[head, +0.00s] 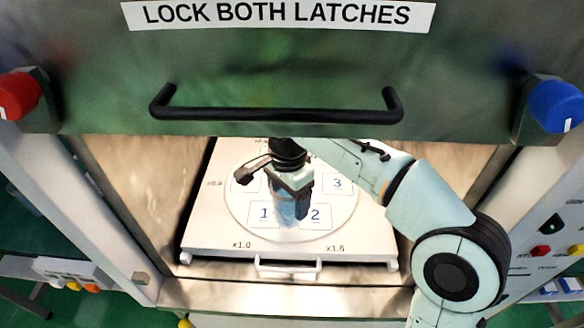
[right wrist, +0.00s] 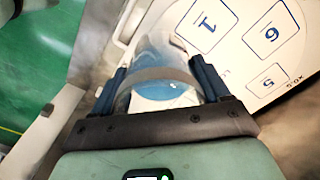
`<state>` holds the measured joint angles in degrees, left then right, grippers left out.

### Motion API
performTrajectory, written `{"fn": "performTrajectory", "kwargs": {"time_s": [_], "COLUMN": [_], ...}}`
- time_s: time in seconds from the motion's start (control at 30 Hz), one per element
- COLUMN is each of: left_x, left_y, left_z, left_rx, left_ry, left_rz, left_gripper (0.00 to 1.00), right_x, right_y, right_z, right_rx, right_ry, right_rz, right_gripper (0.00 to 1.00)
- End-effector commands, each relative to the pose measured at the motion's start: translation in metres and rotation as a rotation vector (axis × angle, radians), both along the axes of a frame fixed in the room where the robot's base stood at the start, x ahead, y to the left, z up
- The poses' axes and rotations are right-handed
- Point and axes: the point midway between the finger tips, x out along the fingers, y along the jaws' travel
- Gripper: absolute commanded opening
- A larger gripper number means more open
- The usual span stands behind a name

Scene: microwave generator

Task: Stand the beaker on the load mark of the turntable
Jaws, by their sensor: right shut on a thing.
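My right gripper (head: 287,200) reaches into the chamber and is shut on a clear beaker (head: 284,214) with blue contents. The beaker also shows in the right wrist view (right wrist: 162,92), between the two dark blue fingers. It is over the front part of the white round turntable (head: 243,205), near the marks 1 (head: 263,213) and 2 (head: 315,215). Mark 3 (head: 337,184) is to the right, and marks 5 and 6 show in the right wrist view. I cannot tell whether the beaker's base touches the turntable. My left gripper is not in view.
The turntable lies on a white tray (head: 205,245) with a front handle (head: 288,267). Metal chamber walls stand on both sides. The raised green door (head: 275,60) with a black handle (head: 277,114) hangs above, with a red knob (head: 18,97) and a blue knob (head: 556,104) at its sides.

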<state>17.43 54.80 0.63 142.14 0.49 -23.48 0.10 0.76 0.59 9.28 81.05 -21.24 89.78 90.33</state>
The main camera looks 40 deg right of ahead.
Motion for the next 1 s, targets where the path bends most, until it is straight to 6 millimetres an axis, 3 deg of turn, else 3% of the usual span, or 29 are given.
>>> {"fn": "performTrajectory", "kwargs": {"time_s": [0.2, 0.6, 0.73, 0.83, 1.0], "left_x": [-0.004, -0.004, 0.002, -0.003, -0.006], "left_y": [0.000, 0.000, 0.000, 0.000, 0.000], "left_z": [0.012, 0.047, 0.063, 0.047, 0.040], "left_rx": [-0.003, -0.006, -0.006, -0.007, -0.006], "left_ry": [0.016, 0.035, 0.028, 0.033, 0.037], "left_rz": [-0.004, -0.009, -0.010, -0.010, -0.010], "left_gripper": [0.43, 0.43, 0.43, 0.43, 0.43], "right_x": [0.048, 0.112, 0.127, 0.125, 0.125], "right_y": [-0.040, -0.093, -0.106, -0.106, -0.106], "right_z": [0.001, 0.004, 0.004, -0.018, -0.031], "right_rx": [0.000, 0.000, 0.001, 0.001, 0.000], "right_ry": [0.000, 0.000, -0.002, 0.002, 0.001], "right_rz": [-0.002, 0.001, 0.001, 0.004, 0.003], "right_gripper": [0.33, 0.33, 0.33, 0.33, 0.33]}}
